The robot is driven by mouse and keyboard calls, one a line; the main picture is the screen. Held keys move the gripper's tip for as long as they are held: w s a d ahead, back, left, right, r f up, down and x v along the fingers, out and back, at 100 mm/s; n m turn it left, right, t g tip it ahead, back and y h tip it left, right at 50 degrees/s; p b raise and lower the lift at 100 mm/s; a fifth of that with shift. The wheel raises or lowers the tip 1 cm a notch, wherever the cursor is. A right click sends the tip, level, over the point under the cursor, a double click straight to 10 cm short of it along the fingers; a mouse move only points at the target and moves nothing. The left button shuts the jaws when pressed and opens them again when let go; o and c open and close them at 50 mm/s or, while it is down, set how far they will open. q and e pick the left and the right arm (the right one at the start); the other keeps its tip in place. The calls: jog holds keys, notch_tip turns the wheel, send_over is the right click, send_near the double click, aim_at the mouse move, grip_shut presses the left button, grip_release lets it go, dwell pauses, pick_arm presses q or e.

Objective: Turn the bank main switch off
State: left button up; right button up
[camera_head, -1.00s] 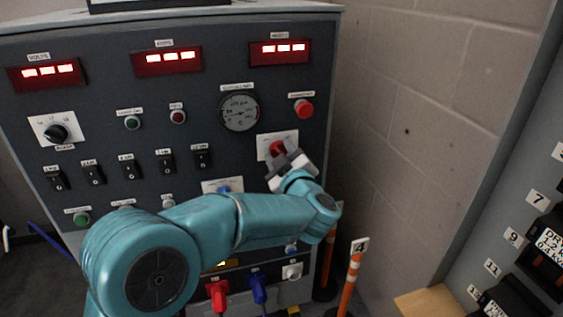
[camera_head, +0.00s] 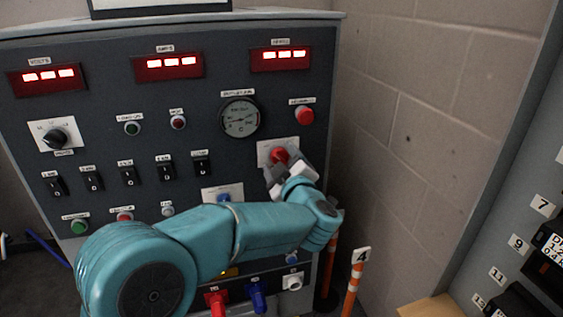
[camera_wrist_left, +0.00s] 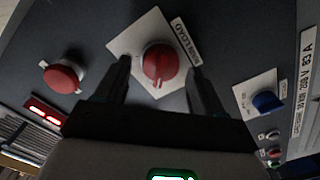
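A red rotary switch (camera_head: 280,155) sits on a white square plate (camera_head: 264,148) at the right of the dark panel; I take it for the bank main switch. In the left wrist view the red knob (camera_wrist_left: 160,64) is in the middle, with a label beside its plate too tilted to read surely. My left gripper (camera_head: 290,173) is in front of the plate, just below the knob in the head view. In the left wrist view its fingers (camera_wrist_left: 161,70) are open on either side of the knob, with gaps visible. My right gripper is not in view.
A red push button (camera_head: 304,115) is above the switch, and a round gauge (camera_head: 240,117) is to the upper left. A blue knob (camera_head: 223,196) is below left, partly behind my arm. Red displays (camera_head: 280,58) are lit. A brick wall (camera_head: 400,150) stands right.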

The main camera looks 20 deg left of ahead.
pick_arm(q)
jog(key=v, duration=1.6)
jog(key=shift+p, duration=0.45)
jog(key=shift+s+d, duration=0.1)
jog(key=shift+s, duration=0.05)
